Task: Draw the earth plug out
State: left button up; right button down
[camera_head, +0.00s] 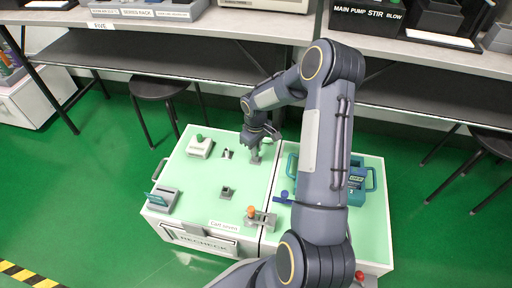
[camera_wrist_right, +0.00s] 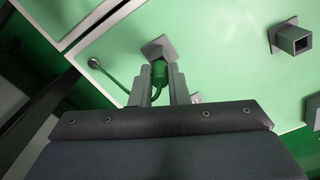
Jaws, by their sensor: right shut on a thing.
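My right gripper (camera_head: 256,147) reaches down over the far middle of the light green cart top (camera_head: 195,180). In the right wrist view its two fingers (camera_wrist_right: 162,80) are shut on a green plug (camera_wrist_right: 160,72), which I take for the earth plug. A dark cable runs from the plug towards a small round fitting (camera_wrist_right: 94,63). The plug's far end meets a grey square socket (camera_wrist_right: 160,47); I cannot tell how deep it sits. In the head view the gripper hides the plug, and the grey socket (camera_head: 254,160) shows just below. My left gripper is not in view.
An empty-looking grey square socket (camera_head: 226,193) stands nearer the front. A green-knobbed box (camera_head: 200,147), a grey holder (camera_head: 162,201), an orange-knobbed part (camera_head: 254,217) and a teal device (camera_head: 357,181) stand around. Stools and a bench (camera_head: 200,55) are behind.

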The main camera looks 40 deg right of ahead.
jog(key=shift+r, duration=0.2)
jog(key=shift+r+p, duration=2.55)
jog(key=shift+r, duration=0.5)
